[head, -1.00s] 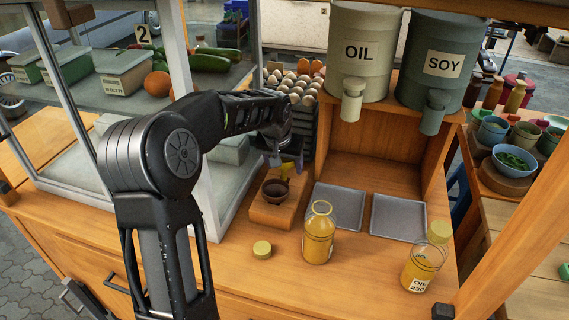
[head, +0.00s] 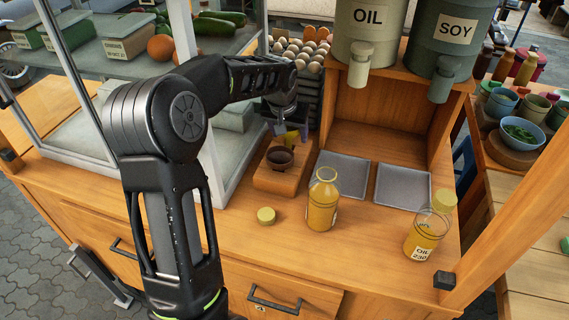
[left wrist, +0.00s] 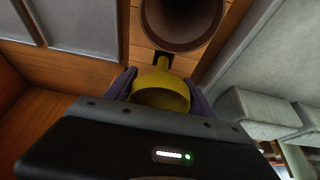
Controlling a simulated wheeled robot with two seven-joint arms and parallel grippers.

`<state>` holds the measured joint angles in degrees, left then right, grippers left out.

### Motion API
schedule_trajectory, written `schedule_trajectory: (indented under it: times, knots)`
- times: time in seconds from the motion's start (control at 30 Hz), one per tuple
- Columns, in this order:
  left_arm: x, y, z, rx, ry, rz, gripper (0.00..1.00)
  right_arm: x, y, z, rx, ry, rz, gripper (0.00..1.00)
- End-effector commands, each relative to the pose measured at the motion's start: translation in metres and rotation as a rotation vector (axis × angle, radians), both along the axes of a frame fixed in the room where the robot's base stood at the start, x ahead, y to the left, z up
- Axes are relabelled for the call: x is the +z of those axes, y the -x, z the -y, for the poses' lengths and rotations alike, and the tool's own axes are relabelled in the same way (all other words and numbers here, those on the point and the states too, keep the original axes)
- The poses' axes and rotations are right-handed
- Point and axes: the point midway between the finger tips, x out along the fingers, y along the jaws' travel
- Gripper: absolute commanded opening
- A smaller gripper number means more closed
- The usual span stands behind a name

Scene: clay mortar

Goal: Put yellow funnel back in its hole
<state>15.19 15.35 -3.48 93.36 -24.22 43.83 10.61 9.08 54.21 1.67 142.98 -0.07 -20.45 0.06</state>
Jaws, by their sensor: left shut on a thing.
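The yellow funnel (head: 291,138) is between the fingers of my left gripper (head: 290,130), just behind the brown funnel. In the left wrist view the yellow funnel (left wrist: 165,92) is held with its wide mouth toward the camera, and the gripper fingers (left wrist: 160,88) close on its sides. Its narrow end points toward a dark spot (left wrist: 163,59) in the wood; I cannot tell whether the tip is in a hole. The brown funnel (head: 280,157) sits on the small wooden stand (head: 276,181). My right gripper is not seen.
An open yellow bottle (head: 322,203), a yellow cap (head: 266,215) and a capped oil bottle (head: 425,236) stand on the counter. Two grey trays (head: 343,174) lie right of the stand. A glass display case (head: 216,165) is close on the left; an egg rack (head: 302,62) stands behind.

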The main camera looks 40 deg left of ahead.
Motion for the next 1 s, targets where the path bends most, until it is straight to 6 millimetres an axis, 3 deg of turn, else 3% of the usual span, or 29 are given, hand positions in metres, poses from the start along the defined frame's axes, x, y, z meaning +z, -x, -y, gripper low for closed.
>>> schedule_trajectory:
  times: [0.47, 1.0]
  knots:
    - [-0.001, 0.000, 0.000, 0.000, 0.000, 0.000, 0.25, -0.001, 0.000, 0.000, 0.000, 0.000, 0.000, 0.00]
    - [-0.018, 0.000, 0.000, 0.000, 0.000, 0.000, 0.25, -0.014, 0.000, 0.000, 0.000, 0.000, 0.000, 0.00]
